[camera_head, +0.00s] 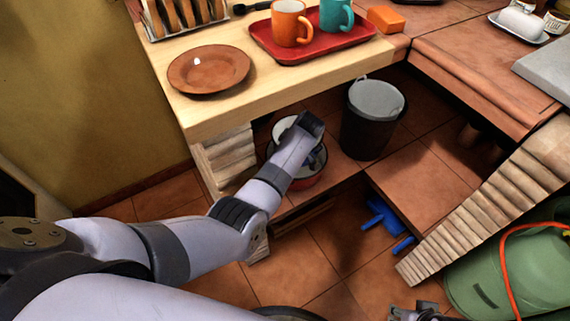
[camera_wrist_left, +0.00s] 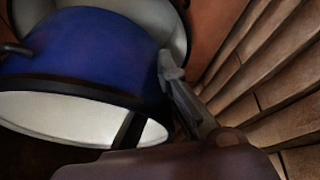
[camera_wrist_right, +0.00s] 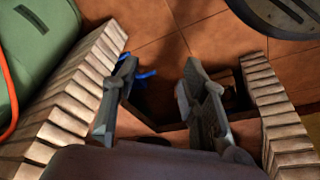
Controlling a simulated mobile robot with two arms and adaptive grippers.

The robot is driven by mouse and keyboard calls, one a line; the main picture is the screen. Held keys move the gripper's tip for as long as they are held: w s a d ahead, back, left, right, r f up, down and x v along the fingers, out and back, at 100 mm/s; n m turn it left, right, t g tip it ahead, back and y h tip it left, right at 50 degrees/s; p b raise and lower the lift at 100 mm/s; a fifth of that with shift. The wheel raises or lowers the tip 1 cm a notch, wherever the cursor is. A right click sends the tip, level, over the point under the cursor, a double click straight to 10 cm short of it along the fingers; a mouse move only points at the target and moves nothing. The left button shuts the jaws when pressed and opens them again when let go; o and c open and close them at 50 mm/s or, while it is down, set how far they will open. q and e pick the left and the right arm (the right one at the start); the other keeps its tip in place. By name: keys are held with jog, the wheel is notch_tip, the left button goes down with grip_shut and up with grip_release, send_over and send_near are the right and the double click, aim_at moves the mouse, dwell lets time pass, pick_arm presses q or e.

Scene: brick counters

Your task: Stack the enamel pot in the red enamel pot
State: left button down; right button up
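The blue enamel pot (camera_wrist_left: 95,50), white inside with a dark rim, fills much of the left wrist view. My left gripper (camera_wrist_left: 155,105) has one finger against its outer wall, and a dark finger shows across its white inside, so it seems clamped on the wall. Behind it is another pale vessel interior, seemingly the red pot's. In the head view my left gripper (camera_head: 300,130) is under the counter, over the red enamel pot (camera_head: 312,180), its fingertips hidden by my arm. How far the pots overlap is unclear. My right gripper (camera_wrist_right: 158,95) is open and empty.
A dark bin (camera_head: 368,125) stands right of the pots on the lower shelf. The wooden counter above holds a brown plate (camera_head: 209,69) and a red tray (camera_head: 312,45) with mugs. Brick supports (camera_head: 228,157) flank the space. A blue dustpan (camera_head: 380,214) lies on the floor.

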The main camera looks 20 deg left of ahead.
pick_arm(q)
notch_tip(320, 180, down, 3)
jog(key=shift+r+b, duration=0.1)
jog(key=shift+b, duration=0.45)
jog(key=shift+f, duration=0.25)
pick_arm(e)
jog(key=v, duration=0.5)
jog(key=shift+w+d+r, duration=0.1)
pick_arm(q)
jog(key=shift+f+b, duration=0.55)
jog(key=shift+f, duration=0.1)
jog(key=c, duration=2.1)
grip_release()
pick_arm(e)
jog(key=shift+f, duration=0.5)
